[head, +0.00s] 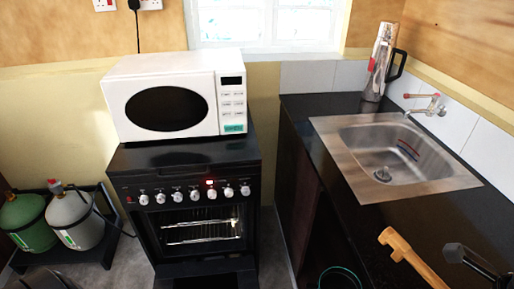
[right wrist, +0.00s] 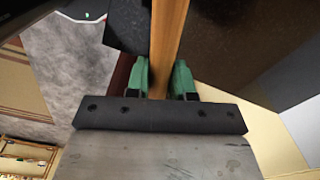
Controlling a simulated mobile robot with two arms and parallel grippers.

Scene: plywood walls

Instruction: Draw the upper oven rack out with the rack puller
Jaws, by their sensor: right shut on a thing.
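The black oven (head: 190,200) stands left of centre in the head view, its lower door folded down. Wire racks (head: 200,224) show inside the lit cavity; the upper one looks to be inside the oven. The wooden rack puller (head: 405,250) shows at the lower right of the head view, its notched head raised over the dark counter. In the right wrist view my right gripper (right wrist: 161,80) has its green fingers shut on the puller's wooden shaft (right wrist: 165,45). The shaft's far end is out of that view. My left gripper is not in view.
A white microwave (head: 175,95) sits on the stove top. A counter with a steel sink (head: 395,160) and a tall flask (head: 380,60) runs along the right. Gas cylinders (head: 75,220) stand on a rack at the left. Some grey floor (head: 135,255) shows beside the oven.

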